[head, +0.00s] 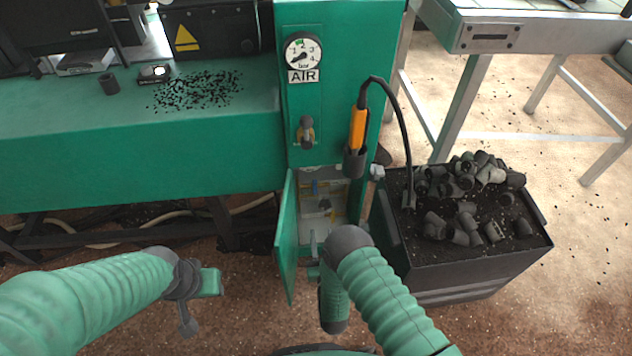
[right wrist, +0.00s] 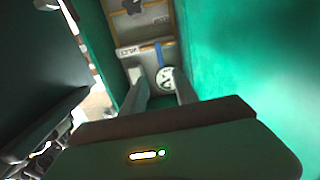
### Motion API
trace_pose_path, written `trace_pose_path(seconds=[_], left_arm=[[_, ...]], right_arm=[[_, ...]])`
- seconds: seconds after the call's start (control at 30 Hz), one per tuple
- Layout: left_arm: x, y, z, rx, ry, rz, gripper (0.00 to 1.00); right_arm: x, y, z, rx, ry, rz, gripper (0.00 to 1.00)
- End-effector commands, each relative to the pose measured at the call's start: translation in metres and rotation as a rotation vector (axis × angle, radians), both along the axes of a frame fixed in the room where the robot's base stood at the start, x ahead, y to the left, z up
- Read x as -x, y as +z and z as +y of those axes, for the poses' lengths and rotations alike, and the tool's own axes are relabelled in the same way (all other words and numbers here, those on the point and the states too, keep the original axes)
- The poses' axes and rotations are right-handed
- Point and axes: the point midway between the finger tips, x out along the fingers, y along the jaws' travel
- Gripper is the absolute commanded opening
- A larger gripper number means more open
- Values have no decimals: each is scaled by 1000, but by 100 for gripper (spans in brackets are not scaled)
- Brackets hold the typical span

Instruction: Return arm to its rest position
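My right arm reaches in from the lower right of the head view. Its gripper (head: 315,250) is in front of the open lower compartment (head: 318,205) of the green cabinet. In the right wrist view the two grey fingers (right wrist: 161,92) stand apart with nothing between them, pointing into the compartment. A round white gauge (right wrist: 166,78) shows beyond the fingers. My left arm comes in from the left of the head view. Its gripper (head: 190,318) hangs over the floor, clear of the bench; its finger opening is not clear.
The green cabinet door (head: 287,240) stands open beside my right gripper. A black bin (head: 475,262) of dark pipe fittings (head: 470,190) is to the right. A green bench (head: 130,150) with black bits lies at the left. An orange-handled tool (head: 357,128) hangs on the cabinet.

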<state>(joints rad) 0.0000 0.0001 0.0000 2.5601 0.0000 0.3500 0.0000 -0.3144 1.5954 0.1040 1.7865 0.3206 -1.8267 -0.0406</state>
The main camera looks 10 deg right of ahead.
Motion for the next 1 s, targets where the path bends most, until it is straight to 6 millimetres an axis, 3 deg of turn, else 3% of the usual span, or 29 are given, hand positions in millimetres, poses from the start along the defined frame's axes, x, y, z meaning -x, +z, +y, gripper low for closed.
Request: trace_pose_path(seconds=[0.13,0.23,0.37,0.47,0.57,0.7,1.0], left_arm=[[0,0,0,0,0,0,36],[0,1,0,0,0,0,36],[0,0,0,0,0,0,36],[0,0,0,0,0,0,36],[0,0,0,0,0,0,36],[0,0,0,0,0,0,36],[0,0,0,0,0,0,36]], right_arm=[[-8,5,0,-6,2,20,35],[-32,21,0,-25,10,114,35],[-57,58,-9,-49,34,341,35],[-47,87,-25,-52,47,539,35],[-14,116,-46,-45,51,730,35],[49,146,-73,-31,40,954,35],[187,187,-116,-16,-10,1300,35]])
